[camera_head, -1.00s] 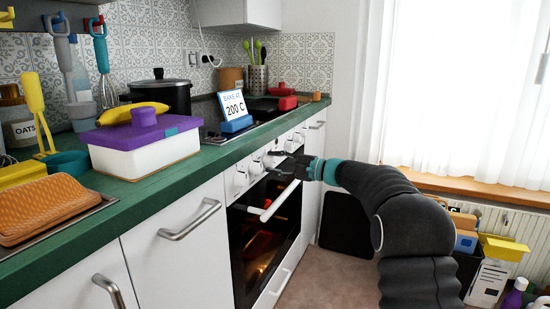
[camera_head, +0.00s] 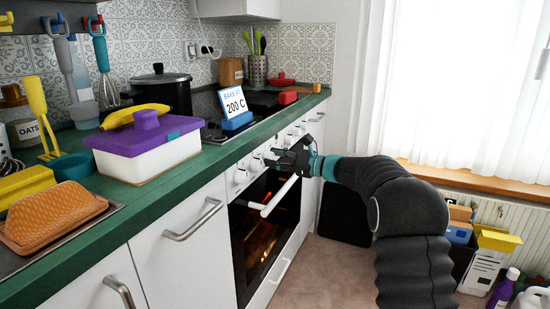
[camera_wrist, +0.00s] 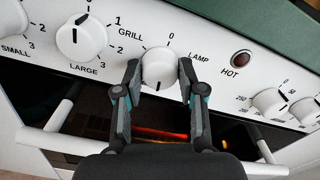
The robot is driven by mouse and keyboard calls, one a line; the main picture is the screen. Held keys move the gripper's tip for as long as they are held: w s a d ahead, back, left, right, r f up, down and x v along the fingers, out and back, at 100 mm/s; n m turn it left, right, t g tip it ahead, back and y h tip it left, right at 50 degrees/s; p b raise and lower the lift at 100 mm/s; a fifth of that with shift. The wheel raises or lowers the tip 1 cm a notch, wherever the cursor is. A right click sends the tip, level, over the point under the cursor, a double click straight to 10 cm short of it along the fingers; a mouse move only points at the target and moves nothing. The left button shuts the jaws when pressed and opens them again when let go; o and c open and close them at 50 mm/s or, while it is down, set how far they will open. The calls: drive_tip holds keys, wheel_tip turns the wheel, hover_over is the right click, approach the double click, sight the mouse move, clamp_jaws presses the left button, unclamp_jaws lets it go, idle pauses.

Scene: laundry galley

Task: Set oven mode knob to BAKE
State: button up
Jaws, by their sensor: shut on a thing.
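The oven mode knob (camera_wrist: 158,68) is white and round. In the wrist view it sits between GRILL on its left and LAMP on its right, with 0 above. A small dark mark shows near its lower edge. No BAKE label can be read around it. My gripper (camera_wrist: 159,68) is shut on this knob, one finger on each side. In the head view my gripper (camera_head: 283,158) reaches the oven front (camera_head: 265,225) from the right and hides the knob.
The LARGE knob (camera_wrist: 82,37) is close to my left finger. The oven door handle (camera_head: 280,196) runs below the gripper. The floor (camera_head: 325,265) before the oven is clear.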

drive_tip(key=shift+d+m, duration=0.1)
drive_tip(key=shift+m, duration=0.8)
drive_tip(key=o, duration=1.1)
drive_tip(key=v, duration=1.2)
